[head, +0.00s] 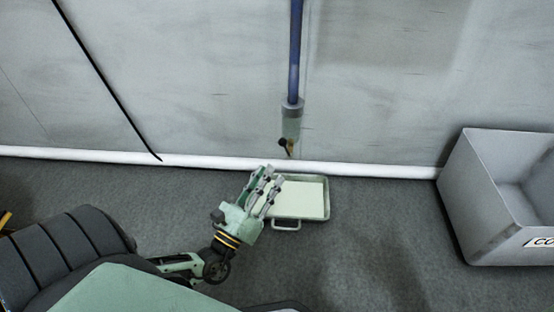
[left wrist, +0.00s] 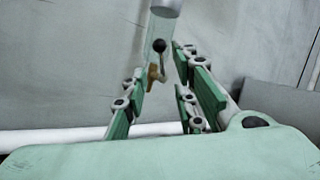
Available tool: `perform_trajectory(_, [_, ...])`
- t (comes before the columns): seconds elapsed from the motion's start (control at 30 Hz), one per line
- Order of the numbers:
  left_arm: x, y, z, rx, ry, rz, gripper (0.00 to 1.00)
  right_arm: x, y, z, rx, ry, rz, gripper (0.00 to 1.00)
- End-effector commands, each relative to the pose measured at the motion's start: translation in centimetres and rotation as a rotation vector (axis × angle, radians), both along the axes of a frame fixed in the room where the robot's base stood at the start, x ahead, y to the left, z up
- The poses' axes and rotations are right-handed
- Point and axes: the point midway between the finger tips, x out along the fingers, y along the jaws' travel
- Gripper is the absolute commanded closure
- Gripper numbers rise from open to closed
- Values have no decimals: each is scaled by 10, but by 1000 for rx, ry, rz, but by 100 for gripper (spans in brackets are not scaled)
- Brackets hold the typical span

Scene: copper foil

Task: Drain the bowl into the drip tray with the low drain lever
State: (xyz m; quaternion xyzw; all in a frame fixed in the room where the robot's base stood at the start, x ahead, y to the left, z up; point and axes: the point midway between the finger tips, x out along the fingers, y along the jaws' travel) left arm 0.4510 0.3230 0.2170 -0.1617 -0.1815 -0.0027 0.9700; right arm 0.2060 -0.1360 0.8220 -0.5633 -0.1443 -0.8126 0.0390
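The filter bowl (head: 291,122) is a clear grey cylinder at the lower end of a blue pipe on the wall. Its drain lever with a black knob (head: 283,143) and a brass fitting sit at the bowl's bottom. The drip tray (head: 325,214) lies on the floor below, against the wall, with a pale flat inside. My left gripper (head: 273,175) is open and empty, lower than the lever and overlapping the tray's left side in the head view. In the left wrist view the knob (left wrist: 159,46) and brass fitting (left wrist: 152,75) show between the spread fingers. My right gripper is not in view.
A grey open bin (head: 478,205) stands on the floor at the right. A white pipe (head: 380,170) runs along the foot of the wall. A black cable (head: 110,82) hangs at the left. The floor between tray and bin is clear.

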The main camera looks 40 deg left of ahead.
Motion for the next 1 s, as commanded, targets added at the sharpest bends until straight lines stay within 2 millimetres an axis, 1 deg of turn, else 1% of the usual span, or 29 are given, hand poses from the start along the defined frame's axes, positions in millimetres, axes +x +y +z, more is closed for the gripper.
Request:
perform_trajectory(0.07, [3,-1,3,7,-16,-4,74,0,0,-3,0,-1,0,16])
perform_trajectory(0.17, [13,0,6,7,-19,-4,74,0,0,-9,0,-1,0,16])
perform_trajectory(0.4, [49,2,20,4,-17,-3,74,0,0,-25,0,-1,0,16])
perform_trajectory(0.53, [64,3,26,4,-16,-2,74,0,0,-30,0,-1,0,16])
perform_trajectory(0.7, [71,3,30,5,-13,-3,74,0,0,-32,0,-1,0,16])
perform_trajectory(0.9, [72,3,31,5,-12,-2,74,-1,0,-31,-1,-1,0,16])
perform_trajectory(0.93, [72,3,31,5,-12,-2,75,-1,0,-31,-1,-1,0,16])
perform_trajectory(1.0, [71,3,31,5,-12,-2,81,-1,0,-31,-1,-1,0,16])
